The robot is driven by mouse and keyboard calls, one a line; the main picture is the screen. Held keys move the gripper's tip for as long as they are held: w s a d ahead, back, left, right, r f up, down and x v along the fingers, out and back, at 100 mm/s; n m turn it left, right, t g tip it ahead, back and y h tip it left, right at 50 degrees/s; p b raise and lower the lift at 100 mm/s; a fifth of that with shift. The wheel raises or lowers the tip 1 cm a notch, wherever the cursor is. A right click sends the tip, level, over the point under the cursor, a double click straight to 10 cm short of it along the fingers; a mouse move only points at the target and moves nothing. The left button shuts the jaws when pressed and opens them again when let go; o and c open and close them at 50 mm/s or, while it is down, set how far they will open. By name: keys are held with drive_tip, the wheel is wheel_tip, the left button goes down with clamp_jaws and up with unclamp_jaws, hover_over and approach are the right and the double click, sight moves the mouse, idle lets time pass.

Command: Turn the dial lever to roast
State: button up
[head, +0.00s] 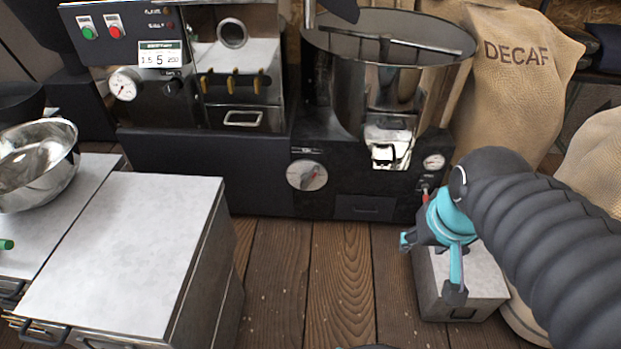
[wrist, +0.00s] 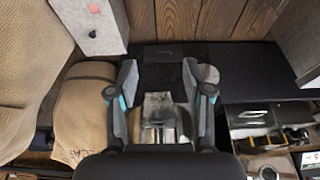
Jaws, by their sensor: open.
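My gripper (head: 430,266) is open and empty in front of the roaster's right end, above a grey box. In the wrist view my gripper's fingers (wrist: 159,77) stand apart with the dark roaster front and its metal chute (wrist: 158,108) beyond. A pale disc, seemingly the dial (wrist: 209,73), is partly hidden by the right finger.
The grey box (head: 465,309) stands on the plank floor below my gripper. A grey-topped cabinet (head: 120,250) and metal bowl (head: 35,165) are at the left. The DECAF sack (head: 515,85) stands at the right. Floor before the dial is clear.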

drive_tip(key=w+a+f+g+y, duration=0.1)
drive_tip(key=w+a+f+g, duration=0.15)
drive_tip(key=w+f, duration=0.35)
drive_tip(key=w+a+f+g+y, duration=0.1)
drive_tip(key=w+a+f, duration=0.3)
drive_tip(key=w, duration=0.5)
drive_tip(key=m+t+y, duration=0.1)
drive_tip(key=t+y, duration=0.3)
approach(311, 177)
drive_tip(key=x, duration=0.8)
drive_tip(key=w+p+x, duration=0.1)
drive_tip(key=x, duration=0.3)
drive_tip(key=shift+d, duration=0.35)
clamp_jaws()
